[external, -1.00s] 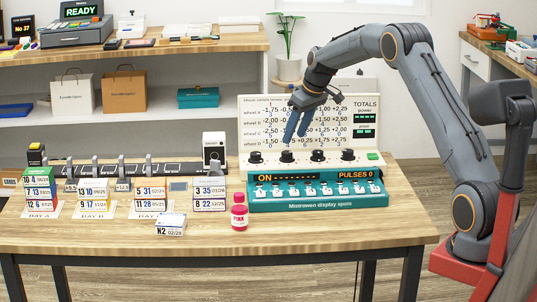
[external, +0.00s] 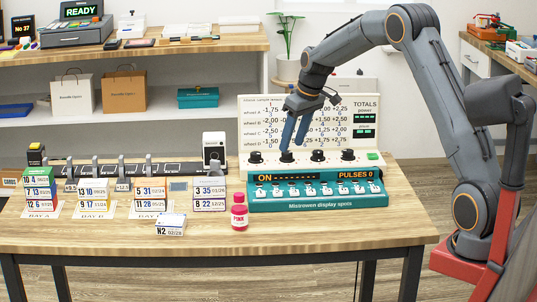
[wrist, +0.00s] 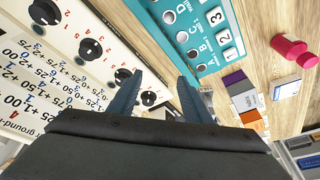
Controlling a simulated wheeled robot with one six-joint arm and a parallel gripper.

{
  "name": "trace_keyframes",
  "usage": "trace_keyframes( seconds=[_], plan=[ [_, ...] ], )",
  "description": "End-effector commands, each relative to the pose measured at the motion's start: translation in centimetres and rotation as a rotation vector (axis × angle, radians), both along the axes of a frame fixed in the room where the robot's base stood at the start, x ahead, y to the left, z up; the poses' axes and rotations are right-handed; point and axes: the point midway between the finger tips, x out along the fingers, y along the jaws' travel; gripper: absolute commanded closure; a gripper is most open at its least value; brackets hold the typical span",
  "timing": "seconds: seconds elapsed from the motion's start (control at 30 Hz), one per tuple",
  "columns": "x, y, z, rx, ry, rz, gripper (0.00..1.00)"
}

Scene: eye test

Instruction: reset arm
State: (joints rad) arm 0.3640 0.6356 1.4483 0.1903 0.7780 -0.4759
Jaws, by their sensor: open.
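My gripper (external: 294,142) hangs from the raised arm, pointing down in front of the white lens chart board (external: 252,130). Its two blue-grey fingers are apart with nothing between them. In the external view the fingertips are just above the second black knob (external: 287,156) from the left; I cannot tell whether they touch it. The teal machine (external: 318,205) reads "ON" and "PULSES 0".
A pink bottle (external: 239,212) and a small white box (external: 171,224) stand at the table's front. Several card stacks (external: 148,199) and a dark rail (external: 130,170) are to the left. The wooden table top (external: 330,234) is clear along the front and right.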

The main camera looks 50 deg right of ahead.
Motion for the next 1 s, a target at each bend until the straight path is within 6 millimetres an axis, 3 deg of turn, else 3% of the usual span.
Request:
trace_keyframes(
  seconds=[0.03,0.1,0.3,0.5,0.63,0.7,0.8,1.0],
  plan=[
    [-2.1,2.8,0.4,0.005,0.024,0.005,0.55],
    [-5.2,6.1,0.4,0.01,0.056,0.003,0.55],
    [-15.6,14.3,-0.3,0.014,0.149,-0.001,0.55],
    [-27.7,20.2,-1.6,0.003,0.235,0.001,0.55],
    [-34.4,22.2,-2.5,-0.008,0.278,0.001,0.55],
    [-37.0,22.9,-2.9,-0.012,0.294,0.0,0.55],
    [-39.4,23.3,-3.4,-0.017,0.308,0.0,0.55],
    [-40.6,23.5,-3.6,-0.02,0.316,-0.002,0.55]
  ],
)
